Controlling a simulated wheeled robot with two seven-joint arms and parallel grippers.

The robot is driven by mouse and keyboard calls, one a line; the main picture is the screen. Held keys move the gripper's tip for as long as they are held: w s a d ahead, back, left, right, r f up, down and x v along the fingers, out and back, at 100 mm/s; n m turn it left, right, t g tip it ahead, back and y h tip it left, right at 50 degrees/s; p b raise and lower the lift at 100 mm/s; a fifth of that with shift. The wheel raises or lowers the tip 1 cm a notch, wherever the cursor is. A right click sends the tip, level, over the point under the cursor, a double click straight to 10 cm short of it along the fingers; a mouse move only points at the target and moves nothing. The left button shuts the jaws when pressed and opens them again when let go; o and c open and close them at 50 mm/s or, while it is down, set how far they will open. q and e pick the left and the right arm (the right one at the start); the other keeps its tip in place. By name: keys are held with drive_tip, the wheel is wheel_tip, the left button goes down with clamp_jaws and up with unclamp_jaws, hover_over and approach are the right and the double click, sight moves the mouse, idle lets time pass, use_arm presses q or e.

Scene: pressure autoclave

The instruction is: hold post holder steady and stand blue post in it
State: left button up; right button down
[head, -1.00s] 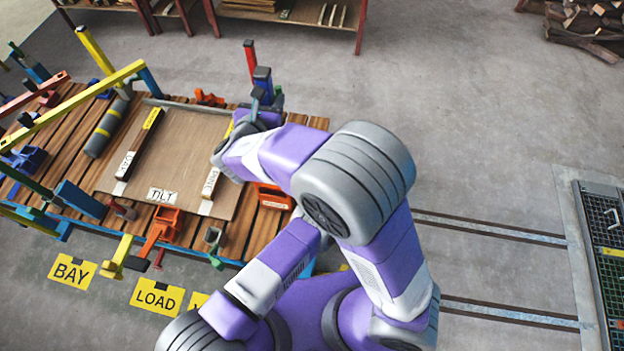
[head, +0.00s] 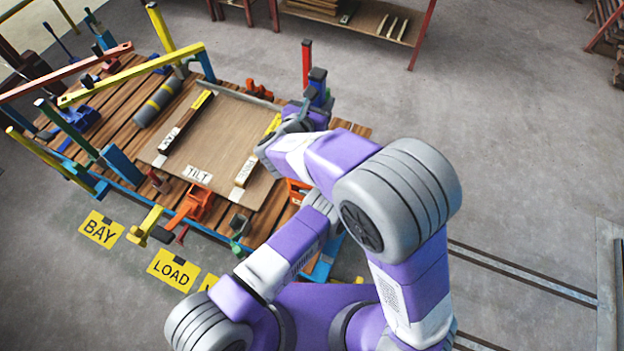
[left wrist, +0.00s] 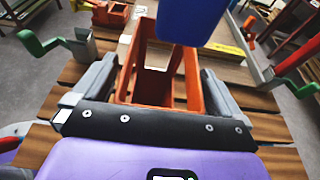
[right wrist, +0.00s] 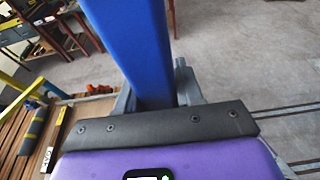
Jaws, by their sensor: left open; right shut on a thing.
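The post holder (left wrist: 143,92) is an open-topped orange box in the left wrist view. My left gripper (left wrist: 155,82) is open, with one grey finger on each side of the holder; I cannot tell whether they touch it. In the head view the holder (head: 297,191) is mostly hidden behind my arms. My right gripper (right wrist: 155,88) is shut on the blue post (right wrist: 135,45). The post's lower end (left wrist: 185,20) hangs over the holder in the left wrist view, apparently above its opening. In the head view my right gripper (head: 300,120) is over the bench's right end.
The slatted wooden bench (head: 125,107) carries a tilt board (head: 222,135), a grey roller (head: 158,102) and several coloured posts and clamps. A red post (head: 306,62) stands behind my right gripper. A shelf (head: 365,18) is at the back. The floor to the right is clear.

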use_arm(q)
drive_tip(key=shift+w+a+f, duration=0.15)
drive_tip(key=shift+a, duration=0.3)
drive_tip(key=c, duration=1.1)
drive_tip(key=shift+c, duration=0.2)
